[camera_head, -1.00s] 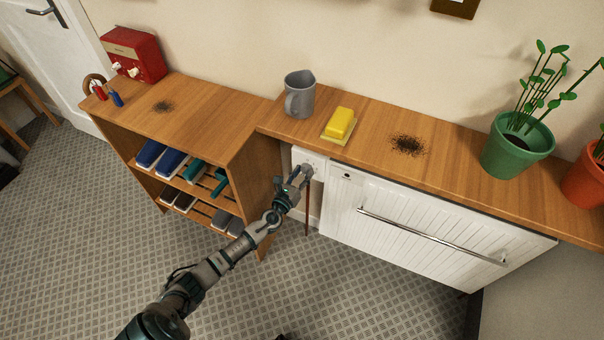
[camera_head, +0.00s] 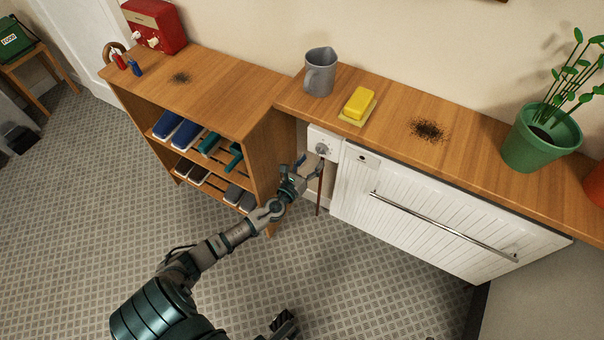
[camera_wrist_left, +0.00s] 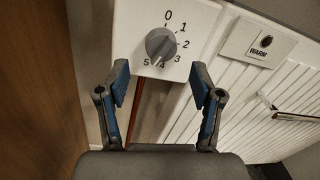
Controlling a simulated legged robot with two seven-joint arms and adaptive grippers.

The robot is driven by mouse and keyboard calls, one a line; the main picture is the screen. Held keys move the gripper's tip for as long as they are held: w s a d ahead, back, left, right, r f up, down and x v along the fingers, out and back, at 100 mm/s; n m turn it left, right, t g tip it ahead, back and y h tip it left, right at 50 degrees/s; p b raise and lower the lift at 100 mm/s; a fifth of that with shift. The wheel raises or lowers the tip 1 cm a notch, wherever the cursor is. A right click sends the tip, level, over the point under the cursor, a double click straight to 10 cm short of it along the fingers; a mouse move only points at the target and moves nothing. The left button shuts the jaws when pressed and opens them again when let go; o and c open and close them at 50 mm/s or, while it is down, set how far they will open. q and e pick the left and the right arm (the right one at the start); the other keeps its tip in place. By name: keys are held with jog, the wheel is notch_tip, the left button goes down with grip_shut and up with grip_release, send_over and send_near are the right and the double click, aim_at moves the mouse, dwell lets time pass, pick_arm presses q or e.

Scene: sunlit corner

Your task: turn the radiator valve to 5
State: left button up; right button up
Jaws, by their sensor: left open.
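The radiator valve is a round grey knob (camera_head: 322,148) on a white plate left of the white ribbed radiator (camera_head: 420,205). In the left wrist view the knob (camera_wrist_left: 161,45) is ringed by numbers 0 to 5. Its ridge slants from upper right to lower left, the lower end near 4 and 5; I cannot tell the exact setting. My left gripper (camera_head: 308,170) is open and empty, just below and in front of the knob, apart from it. In the wrist view its fingers (camera_wrist_left: 160,90) spread below the dial. A dark part at the bottom edge, likely my right gripper (camera_head: 284,325), is cut off.
A wooden shoe rack (camera_head: 215,95) stands close on the left. A WARM panel (camera_wrist_left: 258,45) is right of the dial. The floor in front is clear.

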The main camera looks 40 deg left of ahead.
pick_arm(q)
jog(key=s+d, duration=0.1)
jog(key=s, duration=0.6)
jog(key=shift+s+f, duration=0.2)
jog(key=shift+s, duration=0.1)
